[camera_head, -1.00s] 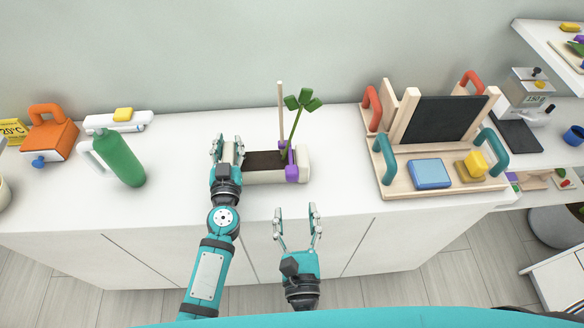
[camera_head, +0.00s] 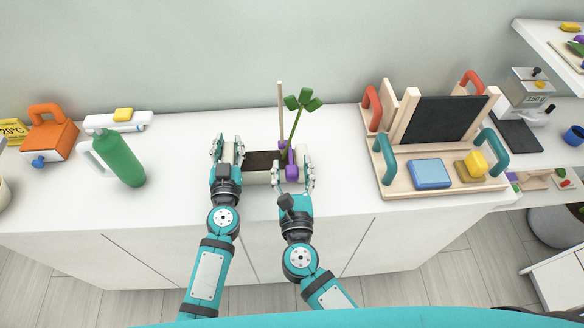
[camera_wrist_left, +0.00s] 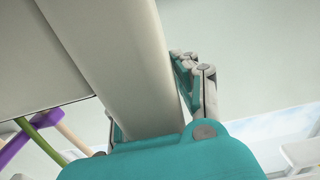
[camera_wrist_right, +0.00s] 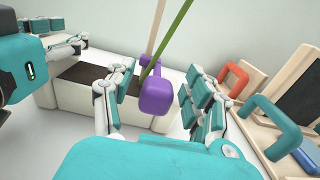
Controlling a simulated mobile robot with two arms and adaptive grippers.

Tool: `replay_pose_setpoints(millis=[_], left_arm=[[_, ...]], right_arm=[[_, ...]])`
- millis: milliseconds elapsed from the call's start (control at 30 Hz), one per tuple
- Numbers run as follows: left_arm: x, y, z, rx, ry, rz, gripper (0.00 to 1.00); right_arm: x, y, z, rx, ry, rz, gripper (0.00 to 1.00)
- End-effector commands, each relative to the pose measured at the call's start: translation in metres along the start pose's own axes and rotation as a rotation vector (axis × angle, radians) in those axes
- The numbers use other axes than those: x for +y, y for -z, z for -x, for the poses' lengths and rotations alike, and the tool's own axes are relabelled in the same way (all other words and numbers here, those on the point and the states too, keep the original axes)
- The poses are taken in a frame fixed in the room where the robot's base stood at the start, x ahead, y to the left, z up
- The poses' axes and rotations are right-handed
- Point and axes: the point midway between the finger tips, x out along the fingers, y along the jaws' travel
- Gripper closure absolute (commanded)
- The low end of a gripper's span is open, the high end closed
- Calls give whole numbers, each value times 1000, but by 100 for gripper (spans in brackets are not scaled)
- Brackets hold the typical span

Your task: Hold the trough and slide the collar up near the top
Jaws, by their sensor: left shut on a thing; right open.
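The trough (camera_head: 262,179) is a cream box with dark soil, standing on the white counter; it also shows in the right wrist view (camera_wrist_right: 75,101). A wooden stake (camera_head: 280,110) and a green plant stem (camera_head: 298,118) rise from its right part. The purple collar (camera_head: 291,170) is low on them; in the right wrist view the collar (camera_wrist_right: 157,97) shows between the open fingers. My left gripper (camera_head: 228,150) is shut on the trough's left end; the left wrist view shows the trough wall (camera_wrist_left: 110,60) between its fingers. My right gripper (camera_head: 293,178) is open around the collar's front, apparently not gripping.
A green bottle (camera_head: 120,158) and an orange box with a handle (camera_head: 50,133) stand to the left. A wooden frame with a dark panel (camera_head: 435,118) and teal handles stands to the right. The counter between trough and frame is clear.

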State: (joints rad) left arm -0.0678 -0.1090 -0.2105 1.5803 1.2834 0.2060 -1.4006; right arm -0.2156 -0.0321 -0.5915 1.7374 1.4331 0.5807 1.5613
Motion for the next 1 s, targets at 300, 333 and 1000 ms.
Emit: replay_pose_setpoints(millis=[300, 333, 1000], left_arm=[[0, 0, 0, 0, 0, 0, 100], [0, 0, 0, 0, 0, 0, 100], [0, 0, 0, 0, 1, 0, 100]], right_arm=[[0, 0, 0, 0, 0, 0, 70], [0, 0, 0, 0, 0, 0, 74], [1, -23, 0, 2, 3, -11, 100]])
